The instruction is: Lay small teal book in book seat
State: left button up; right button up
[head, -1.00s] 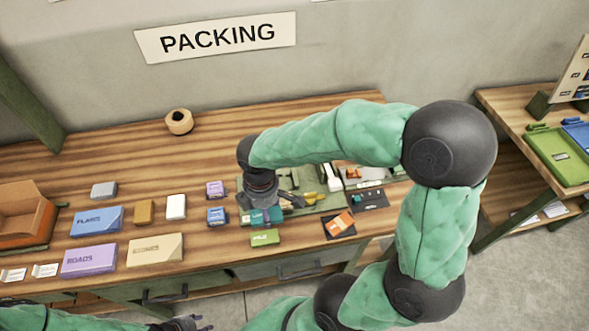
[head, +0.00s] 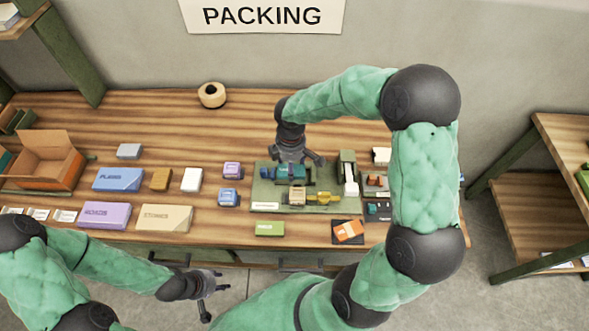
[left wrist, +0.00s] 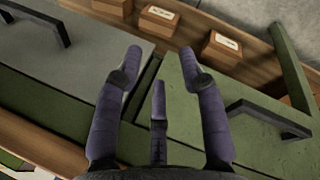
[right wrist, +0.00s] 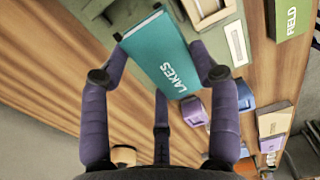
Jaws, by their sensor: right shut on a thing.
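The small teal book, marked LAKES (right wrist: 162,55), is gripped between the fingers of my right gripper (right wrist: 162,68). In the head view, the teal book (head: 299,176) shows partly under the right gripper (head: 298,162), over the green packing board (head: 262,196). I cannot tell its height above the board. The book seat cannot be picked out clearly; the arm and book cover part of the board. My left gripper (head: 208,287) is open and empty in front of the table; its spread fingers also show in the left wrist view (left wrist: 160,58).
A yellow object (head: 318,197) and a white upright piece (head: 350,180) are on or beside the board. A green FIELD book (head: 270,229) and an orange item (head: 348,230) lie in front. Purple (head: 232,170) and blue (head: 228,198) small blocks stand to its left.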

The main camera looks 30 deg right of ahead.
jog(key=f, duration=0.1)
jog(key=w+d+f, duration=0.2)
jog(key=shift+f, duration=0.15)
jog(key=shift+w+d+f+b, duration=0.15)
jog(key=shift+f+b, duration=0.5)
jog(key=shift+f, duration=1)
jog(key=shift+f, duration=0.1)
jog(key=shift+f, duration=0.1)
jog(key=o, duration=1.1)
jog(key=shift+o, duration=0.2)
jog(key=shift+r, duration=0.55)
notch_tip(320, 180, up, 11)
jog(key=p, duration=0.2)
jog(key=shift+r, duration=0.2)
